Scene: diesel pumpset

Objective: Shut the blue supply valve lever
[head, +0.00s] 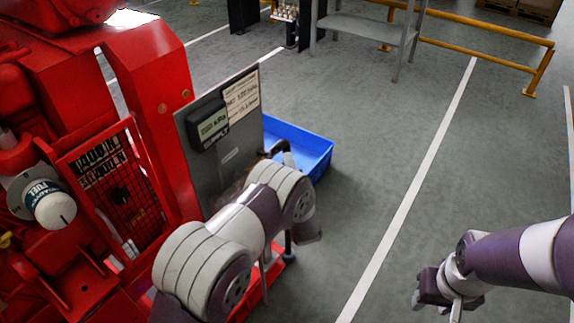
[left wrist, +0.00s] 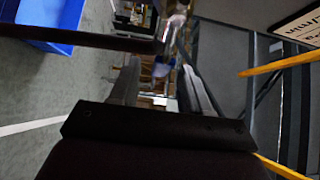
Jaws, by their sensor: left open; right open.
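I cannot make out the blue supply valve lever in either view; my left arm covers part of the area beside the grey panel (head: 222,150). My left gripper shows in the left wrist view (left wrist: 160,66) with its two fingers apart and nothing clearly between them. A dark bar (left wrist: 80,38) crosses the upper left of that view, near the fingertips; I cannot tell what it is or whether it touches. In the head view the left fingers are not clearly seen. My right gripper (head: 435,300) is open and empty over the floor at the lower right.
The red pumpset (head: 150,90) fills the left side, with a white fuel filter (head: 50,205) and a mesh guard. A blue bin (head: 312,150) stands on the floor behind the panel. A grey shelf (head: 365,28) and yellow rail (head: 490,30) are at the back. The floor at right is clear.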

